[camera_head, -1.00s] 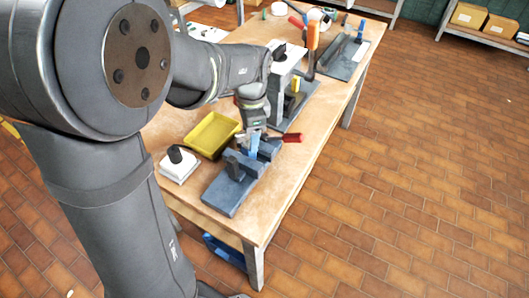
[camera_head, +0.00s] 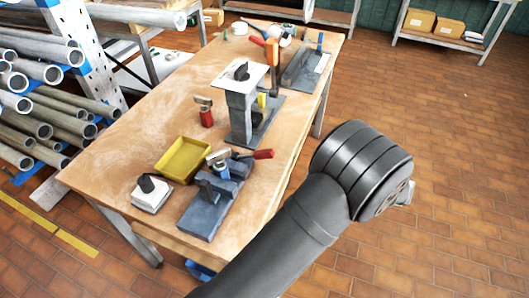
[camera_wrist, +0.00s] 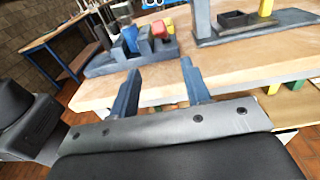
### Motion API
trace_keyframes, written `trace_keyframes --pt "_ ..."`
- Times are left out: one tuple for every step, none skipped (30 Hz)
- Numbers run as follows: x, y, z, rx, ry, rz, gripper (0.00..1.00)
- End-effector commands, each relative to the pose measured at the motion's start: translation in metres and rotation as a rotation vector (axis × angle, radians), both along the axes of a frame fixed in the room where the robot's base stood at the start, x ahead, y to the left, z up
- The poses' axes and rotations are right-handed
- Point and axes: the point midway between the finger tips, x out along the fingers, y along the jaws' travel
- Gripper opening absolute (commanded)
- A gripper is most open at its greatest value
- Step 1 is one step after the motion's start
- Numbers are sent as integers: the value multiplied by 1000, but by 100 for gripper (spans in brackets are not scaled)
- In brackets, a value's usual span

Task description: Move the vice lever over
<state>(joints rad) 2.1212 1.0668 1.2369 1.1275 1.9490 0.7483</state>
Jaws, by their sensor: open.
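The blue-grey vice (camera_head: 208,205) sits at the near right part of the bench. Its lever has a red handle (camera_head: 264,154) that points right, towards the bench edge. In the wrist view the vice (camera_wrist: 100,66) stands beyond my fingers, with the red handle (camera_wrist: 159,29) facing the camera. My gripper (camera_wrist: 160,86) is open and empty, its two fingers apart from the vice and in front of the bench edge. In the head view my arm reaches to the right of the bench, over the floor, and the fingers are hidden.
A yellow tray (camera_head: 183,160) and a white block with a black knob (camera_head: 151,194) lie left of the vice. A grey mast with a white top plate (camera_head: 240,77) stands behind it. A red-handled tool (camera_head: 206,116) stands nearby.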

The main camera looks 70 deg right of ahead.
Motion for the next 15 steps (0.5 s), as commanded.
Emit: trace_keyframes --pt "-7 0 0 -5 -25 -12 44" --pt "-10 0 1 -7 -35 -18 44" --pt "-11 1 1 -9 -43 -22 44" --pt "-11 1 1 -10 -47 -23 44" --pt "-9 1 1 -10 -49 -23 44" --pt "-5 1 2 -10 -50 -23 44" --pt "-1 1 2 -10 -51 -22 44" --pt "3 1 2 -9 -51 -21 44" --pt "10 1 2 -9 -51 -20 44" --pt "16 1 2 -9 -51 -20 44" --pt "22 1 2 -9 -50 -20 44" --pt "31 1 3 -10 -50 -18 44" --pt "37 1 3 -10 -50 -18 44" --pt "44 1 2 -10 -50 -19 44" --pt "53 1 2 -9 -50 -19 44"
